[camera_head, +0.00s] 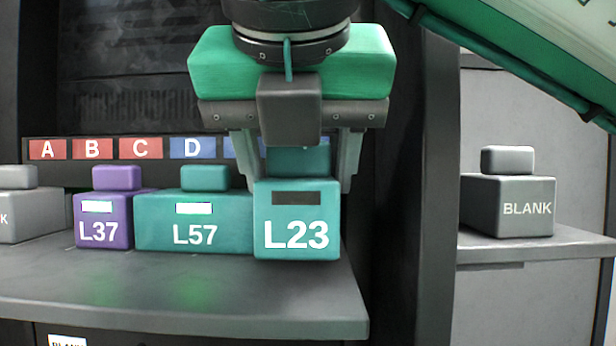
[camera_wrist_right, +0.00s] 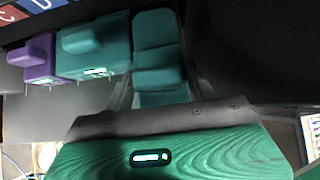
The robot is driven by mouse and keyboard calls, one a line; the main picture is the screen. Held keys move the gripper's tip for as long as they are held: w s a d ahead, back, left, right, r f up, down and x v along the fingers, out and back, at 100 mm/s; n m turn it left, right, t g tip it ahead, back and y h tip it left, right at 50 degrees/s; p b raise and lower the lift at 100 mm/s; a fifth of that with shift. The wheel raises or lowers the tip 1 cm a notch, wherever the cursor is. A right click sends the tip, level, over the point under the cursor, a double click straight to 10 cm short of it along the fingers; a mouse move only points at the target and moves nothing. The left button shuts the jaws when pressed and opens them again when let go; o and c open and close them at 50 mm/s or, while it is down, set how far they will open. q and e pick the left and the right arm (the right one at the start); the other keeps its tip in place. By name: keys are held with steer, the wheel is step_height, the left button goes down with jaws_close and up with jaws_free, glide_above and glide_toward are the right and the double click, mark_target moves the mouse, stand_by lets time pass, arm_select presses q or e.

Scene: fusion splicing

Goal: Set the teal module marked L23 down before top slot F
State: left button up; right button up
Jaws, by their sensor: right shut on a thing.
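The teal module marked L23 (camera_head: 297,222) is upright over the right end of the shelf in the head view, just right of the teal module L57 (camera_head: 195,222). My right gripper (camera_head: 298,178) is shut on the top knob of L23, one finger on each side. I cannot tell whether the base of L23 touches the shelf. In the right wrist view L23 (camera_wrist_right: 160,50) lies between the fingers. Slot labels A to D show on the strip (camera_head: 145,162); the label F is hidden behind my gripper. My left gripper is not in view.
The shelf (camera_head: 180,295) also carries a purple module L37 (camera_head: 103,220) and a grey block (camera_head: 30,215) at the left. A dark post (camera_head: 395,200) stands right of the shelf. A grey BLANK module (camera_head: 507,205) sits on a separate ledge beyond it.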

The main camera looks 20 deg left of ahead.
steer(key=shift+d+f, duration=0.1)
steer(key=shift+f, duration=1)
steer(key=o, duration=1.1)
steer(key=shift+r, duration=0.35)
steer(key=shift+b+v, duration=1.5)
steer(key=shift+v, duration=4.4)
steer(key=shift+f, duration=0.15)
